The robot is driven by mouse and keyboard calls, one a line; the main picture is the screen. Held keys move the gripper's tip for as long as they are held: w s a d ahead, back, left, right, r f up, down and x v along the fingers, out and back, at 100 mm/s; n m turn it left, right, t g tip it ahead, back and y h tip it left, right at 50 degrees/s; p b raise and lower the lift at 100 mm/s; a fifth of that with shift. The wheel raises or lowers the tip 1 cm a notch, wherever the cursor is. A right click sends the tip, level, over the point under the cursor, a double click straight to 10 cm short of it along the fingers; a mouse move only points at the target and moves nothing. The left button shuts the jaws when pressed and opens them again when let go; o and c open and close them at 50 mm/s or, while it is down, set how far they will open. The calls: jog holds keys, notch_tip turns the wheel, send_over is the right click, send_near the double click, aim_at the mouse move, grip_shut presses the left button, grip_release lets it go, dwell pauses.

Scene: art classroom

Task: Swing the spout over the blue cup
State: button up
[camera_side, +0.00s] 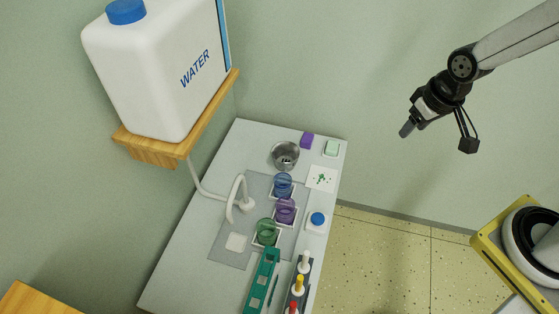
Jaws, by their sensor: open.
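The white curved spout (241,196) stands on a grey mat (229,222) on the table, left of the cups. A white hose (202,190) runs to it from below the shelf. The blue cup (282,184) is the farthest back of three see-through cups, to the right of the spout. The purple cup (286,211) and the green cup (267,232) stand nearer. The spout appears apart from the blue cup; exactly where its outlet points is hard to tell. My gripper (438,137) is open and empty, raised well to the right of the table.
A white water jug (158,65) sits on a wooden shelf (153,151) at upper left. A metal bowl (285,155), purple block (307,140), blue-topped item (317,219), green holder (262,280) and paint bottles (299,284) crowd the table. The space between my gripper and the table is free.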

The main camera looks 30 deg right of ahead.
jog(key=w+a+f+m, duration=0.2)
jog(key=w+a, duration=0.5)
jog(key=w, duration=0.2)
jog(key=m+g+y, duration=0.1)
jog(key=m+y, duration=0.1)
jog(key=m, duration=0.4)
send_near(234, 191)
jog(key=shift+w+a+f, duration=0.15)
jog(key=shift+a+f, duration=0.05)
jog(key=shift+f, duration=0.25)
jog(key=shift+f, duration=0.15)
jog(key=shift+x, duration=3.7)
